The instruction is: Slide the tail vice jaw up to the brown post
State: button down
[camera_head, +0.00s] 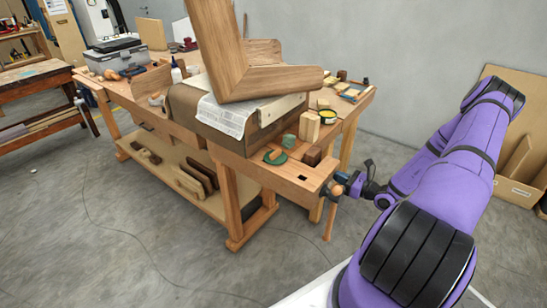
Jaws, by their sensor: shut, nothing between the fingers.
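The workbench's near right end (285,182) carries a wooden vice part with a small dark square hole. The tail vice jaw (318,175) appears to be the wooden block at this end; its exact outline is hard to tell. A dark brown block (312,157), probably the brown post, stands on the bench top just behind it. Any gap between them is too small to judge. My gripper (343,181) is shut and empty at the vice's outer end, beside a round wooden knob and a hanging wooden handle (330,220). Whether it touches the vice is unclear.
A large mitred wood frame (230,50) rests on a paper-covered block on the bench. The floor (150,240) in front is mostly clear.

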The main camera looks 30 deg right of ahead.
jog(key=shift+w+a, duration=0.1)
jog(key=shift+w, duration=0.15)
jog(key=shift+w+a, duration=0.3)
jog(key=shift+w, duration=0.35)
jog(key=shift+w+a+r, duration=0.1)
jog(key=shift+w+a, duration=0.05)
jog(key=shift+w, duration=0.3)
dwell(0.4)
jog(key=v, duration=0.6)
dwell(0.5)
dwell(0.3)
